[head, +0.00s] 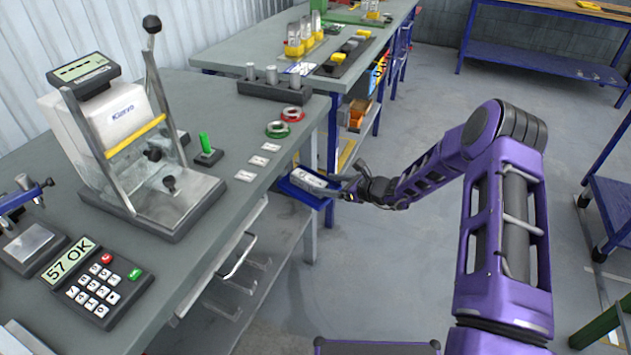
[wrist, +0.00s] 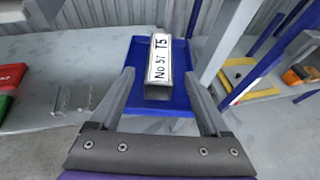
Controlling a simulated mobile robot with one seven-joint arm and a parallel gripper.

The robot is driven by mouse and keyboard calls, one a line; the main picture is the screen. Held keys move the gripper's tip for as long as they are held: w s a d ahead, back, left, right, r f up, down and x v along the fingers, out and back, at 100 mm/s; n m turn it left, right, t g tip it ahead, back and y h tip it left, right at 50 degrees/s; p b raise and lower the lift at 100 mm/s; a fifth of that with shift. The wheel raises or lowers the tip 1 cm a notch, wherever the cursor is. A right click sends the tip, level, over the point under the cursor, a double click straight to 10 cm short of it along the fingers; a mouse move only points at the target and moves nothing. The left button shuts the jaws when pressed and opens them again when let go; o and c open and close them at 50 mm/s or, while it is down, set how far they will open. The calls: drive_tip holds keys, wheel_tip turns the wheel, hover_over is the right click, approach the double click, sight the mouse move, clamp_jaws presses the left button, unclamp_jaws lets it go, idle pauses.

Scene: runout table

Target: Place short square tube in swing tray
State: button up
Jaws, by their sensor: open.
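The short square tube (wrist: 158,92) is grey with a white label reading "No 57 T5". It lies in the blue swing tray (wrist: 180,104), lengthwise away from me, and seems to rest on the tray floor. My gripper (wrist: 158,76) is open, its two fingers apart on either side of the tube's near end, with gaps visible. In the head view the tube (head: 308,178) shows in the tray (head: 294,191) at the bench's right edge. My gripper (head: 345,187) is at the tray's right side, its fingers small and partly hidden there.
The grey bench (head: 225,125) carries a lever press (head: 150,150), a keypad reading "57 OK" (head: 98,283), red and green rings (head: 285,121) and several small labels.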

drive_tip(key=shift+v, duration=2.35)
